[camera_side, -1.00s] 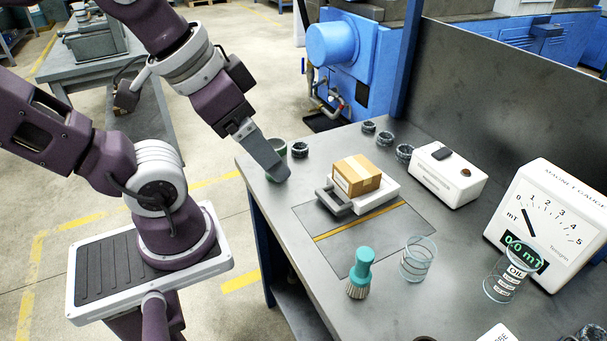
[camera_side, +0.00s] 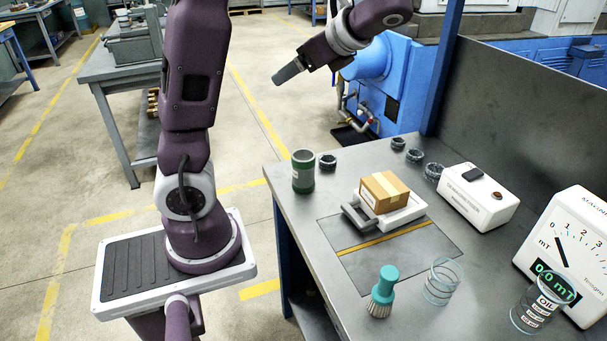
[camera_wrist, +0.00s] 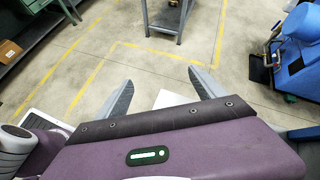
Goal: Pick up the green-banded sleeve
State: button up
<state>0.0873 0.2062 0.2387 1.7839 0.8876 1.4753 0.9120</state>
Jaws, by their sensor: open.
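The sleeve is not seen in the wrist view.
Beside the sleeve is a small dark ring (camera_side: 327,161). More dark rings (camera_side: 415,156) stand further right. A cardboard box (camera_side: 384,191) sits on a white fixture on the bench (camera_side: 335,290). A teal brush (camera_side: 383,290) and glass beakers (camera_side: 442,282) stand nearer the front.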

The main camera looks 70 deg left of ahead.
aim_at(310, 173)
jog(key=a+f, duration=0.1)
jog(key=f, duration=0.8)
jog(key=w+a+f+m+y, duration=0.1)
jog(key=f, duration=0.9)
jog(key=w+a+f+m+g+y, duration=0.1)
jog(key=f, duration=0.9)
jog(key=shift+f, duration=0.15)
jog(key=x, duration=0.2)
jog(key=shift+a+f, duration=0.15)
jog(key=shift+f, duration=0.2)
jog(key=shift+s+a+f, duration=0.1)
jog(key=shift+a, duration=0.2)
jog(key=c, duration=1.5)
